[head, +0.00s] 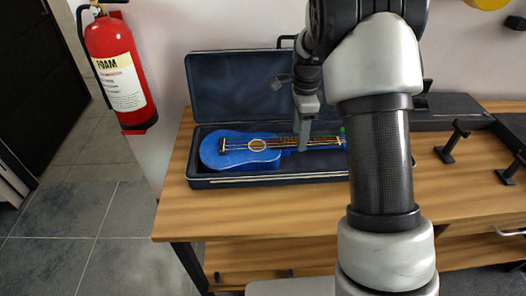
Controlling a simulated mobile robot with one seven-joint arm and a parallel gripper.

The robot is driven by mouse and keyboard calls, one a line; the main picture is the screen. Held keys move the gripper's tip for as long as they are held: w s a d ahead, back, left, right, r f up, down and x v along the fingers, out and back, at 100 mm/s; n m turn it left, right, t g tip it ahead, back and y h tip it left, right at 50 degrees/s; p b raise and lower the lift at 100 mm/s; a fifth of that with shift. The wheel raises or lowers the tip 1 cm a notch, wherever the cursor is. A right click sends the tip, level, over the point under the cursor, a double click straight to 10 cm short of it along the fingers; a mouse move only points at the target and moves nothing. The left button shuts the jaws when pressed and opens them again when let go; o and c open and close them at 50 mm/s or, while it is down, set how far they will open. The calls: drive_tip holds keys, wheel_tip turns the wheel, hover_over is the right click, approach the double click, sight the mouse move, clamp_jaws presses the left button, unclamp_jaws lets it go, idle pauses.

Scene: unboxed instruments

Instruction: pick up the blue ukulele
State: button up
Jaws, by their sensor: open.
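The blue ukulele (237,151) lies on its back in an open dark blue case (262,181) on the wooden table. Its body is at the left and its neck points right. My gripper (302,143) is over the neck, close to where it meets the body. The gripper is open, seen edge-on, and I cannot tell whether its fingers straddle the neck or touch it. My arm hides the right end of the case and part of the headstock.
The wooden table (185,212) has a free strip in front of the case. The case lid (232,88) stands upright behind the ukulele. A red fire extinguisher (115,68) hangs on the wall at left. Black stands (452,146) and a dark case (455,107) are at right.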

drive_tip(key=f, duration=0.2)
drive_tip(key=f+b, duration=0.1)
drive_tip(key=f, duration=0.1)
drive_tip(key=shift+a+f, duration=0.2)
drive_tip(key=shift+f, duration=0.1)
drive_tip(key=shift+r, duration=0.1)
drive_tip(key=c, duration=1.1)
